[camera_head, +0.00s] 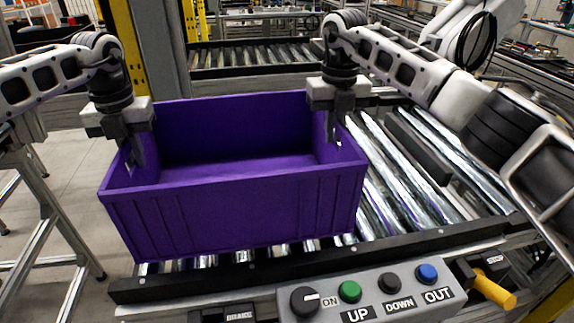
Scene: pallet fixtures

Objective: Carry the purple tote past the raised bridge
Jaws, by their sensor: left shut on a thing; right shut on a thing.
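The purple tote (240,212) is empty and sits at the near edge of the roller conveyor, on or just above the rollers; I cannot tell which. My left gripper (134,155) points down at the tote's left end wall and is shut on it. My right gripper (333,130) points down at the tote's right end wall and is shut on it. The tote hides the rollers beneath it. I cannot make out a raised bridge with certainty; a section of rollers (255,54) lies behind the tote.
A control panel (370,295) with a knob and coloured buttons is at the front. A yellow handle (494,291) sticks out at the front right. Bare rollers (400,170) lie right of the tote. A yellow post (122,45) stands behind at the left. A metal frame (45,215) stands at the left.

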